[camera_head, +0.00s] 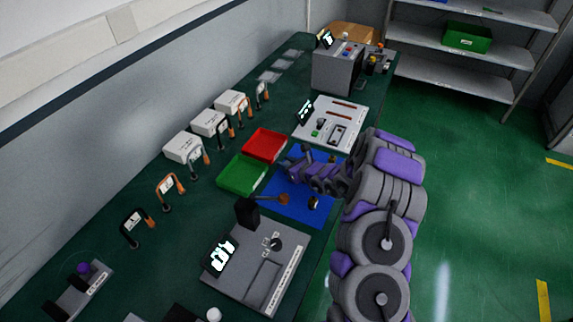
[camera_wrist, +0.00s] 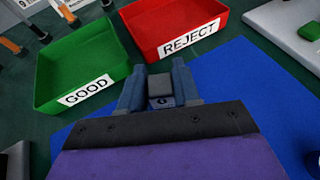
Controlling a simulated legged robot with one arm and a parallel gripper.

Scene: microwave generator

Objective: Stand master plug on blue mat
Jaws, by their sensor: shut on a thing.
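My gripper (camera_wrist: 160,84) is shut on a small grey block, which I take to be the master plug (camera_wrist: 160,88), between its two blue-grey fingers in the wrist view. The lower part of the plug is hidden by my gripper. In the head view my gripper (camera_head: 291,168) is over the far left part of the blue mat (camera_head: 290,212), near the trays. The mat (camera_wrist: 262,95) also shows under and right of my gripper in the wrist view. I cannot tell whether the plug touches the mat.
A green GOOD tray (camera_wrist: 80,60) and a red REJECT tray (camera_wrist: 175,22) stand just beyond the mat. A grey station with a screen (camera_head: 255,270) is at the near side, and a white panel (camera_head: 330,122) beyond.

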